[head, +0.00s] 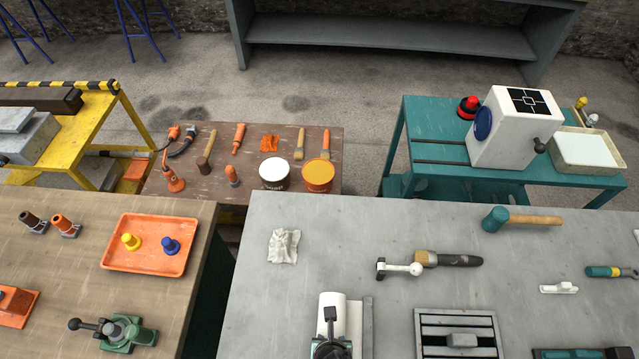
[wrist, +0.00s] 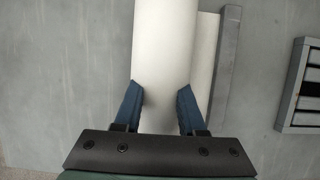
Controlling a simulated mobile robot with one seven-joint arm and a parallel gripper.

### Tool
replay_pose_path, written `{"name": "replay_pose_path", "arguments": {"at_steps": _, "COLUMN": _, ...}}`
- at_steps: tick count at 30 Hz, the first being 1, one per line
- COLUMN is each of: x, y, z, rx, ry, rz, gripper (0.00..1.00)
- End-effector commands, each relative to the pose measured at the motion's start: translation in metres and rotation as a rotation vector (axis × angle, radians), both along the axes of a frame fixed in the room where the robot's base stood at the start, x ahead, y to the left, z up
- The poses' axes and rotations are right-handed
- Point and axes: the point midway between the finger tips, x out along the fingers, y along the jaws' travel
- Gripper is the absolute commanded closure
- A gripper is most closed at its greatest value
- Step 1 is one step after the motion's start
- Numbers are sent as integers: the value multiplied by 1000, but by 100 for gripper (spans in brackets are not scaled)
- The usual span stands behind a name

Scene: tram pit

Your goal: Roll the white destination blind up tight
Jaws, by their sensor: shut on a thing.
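The white destination blind (head: 333,299) lies on the grey bench at the lower middle of the head view. Most of it is a thick roll, with a narrow flat strip (head: 354,318) to its right along a grey bar (head: 367,322). In the wrist view the roll (wrist: 163,45) runs up the picture, with the flat strip (wrist: 207,55) beside it and the bar (wrist: 226,65) at the strip's edge. My gripper (wrist: 158,92) is shut on the roll, one blue finger on each side. The part of the roll under my gripper is hidden.
The grey bench (head: 400,220) also holds a crumpled white cloth (head: 284,246), a brush (head: 448,259), a white-headed tool (head: 399,268), a mallet (head: 520,219) and a slatted grey tray (head: 425,322) right of the blind. Bare bench lies left of the roll. A gap separates the wooden bench (head: 60,260).

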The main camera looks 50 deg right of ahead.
Motion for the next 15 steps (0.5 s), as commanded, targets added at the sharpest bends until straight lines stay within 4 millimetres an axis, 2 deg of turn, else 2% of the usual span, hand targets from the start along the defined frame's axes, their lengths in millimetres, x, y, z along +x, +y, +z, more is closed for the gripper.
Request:
{"name": "replay_pose_path", "arguments": {"at_steps": 9, "x": -24, "y": -17, "z": 1, "rx": 0, "ry": 2, "rz": 1, "gripper": 100}}
{"name": "replay_pose_path", "arguments": {"at_steps": 15, "x": -33, "y": -24, "z": 0, "rx": 0, "ry": 0, "rz": 1, "gripper": 100}}
